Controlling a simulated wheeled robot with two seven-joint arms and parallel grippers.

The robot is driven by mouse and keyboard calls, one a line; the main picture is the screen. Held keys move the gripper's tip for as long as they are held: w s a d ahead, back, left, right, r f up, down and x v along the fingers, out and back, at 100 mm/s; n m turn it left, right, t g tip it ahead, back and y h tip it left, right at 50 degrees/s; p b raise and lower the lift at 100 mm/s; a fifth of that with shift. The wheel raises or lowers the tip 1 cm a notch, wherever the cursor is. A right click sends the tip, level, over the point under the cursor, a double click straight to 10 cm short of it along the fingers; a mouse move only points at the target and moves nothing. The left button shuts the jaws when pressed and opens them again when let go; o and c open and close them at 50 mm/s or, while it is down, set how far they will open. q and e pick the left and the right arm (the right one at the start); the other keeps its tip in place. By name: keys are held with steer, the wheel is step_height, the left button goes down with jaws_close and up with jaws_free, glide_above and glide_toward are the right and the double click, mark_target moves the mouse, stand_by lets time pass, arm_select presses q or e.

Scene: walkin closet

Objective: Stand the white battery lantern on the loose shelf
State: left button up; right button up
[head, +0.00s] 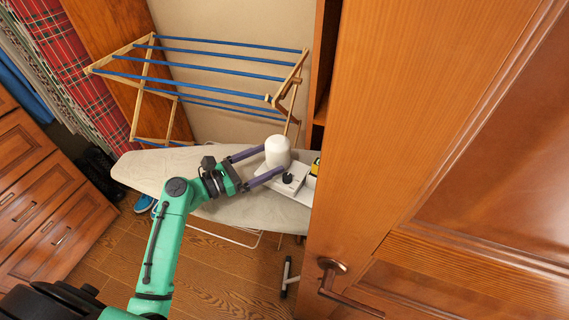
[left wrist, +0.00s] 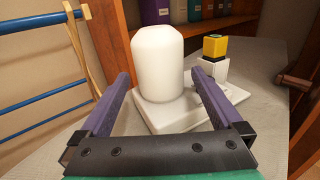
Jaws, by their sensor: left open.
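The white lantern (head: 278,150) is a plain rounded cylinder standing upright on the ironing board area. In the left wrist view the lantern (left wrist: 158,62) stands at the near left part of a flat white slab (left wrist: 180,112). I cannot tell whether this slab is the loose shelf. My left gripper (head: 273,160) is open, its two purple fingers pointing at the lantern. In the left wrist view the fingertips (left wrist: 162,77) lie to either side of the lantern's near face, with no clear contact. My right gripper is out of view.
A yellow-topped block (left wrist: 214,58) stands by the slab's far right. The slab lies on a pale ironing board (head: 240,209). A wooden drying rack (head: 148,90) with blue rods stands behind. A large wooden door (head: 430,130) covers the right side. Drawers (head: 40,200) stand at left.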

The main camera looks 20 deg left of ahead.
mark_target(279, 154)
arm_select(q)
steer(key=p+x, duration=0.1)
steer(key=x, duration=0.3)
steer(key=shift+w+d+r, duration=0.15)
steer(key=shift+r, duration=0.05)
steer(key=shift+w+d+f, duration=0.1)
steer(key=shift+w+f, duration=0.05)
jaws_close()
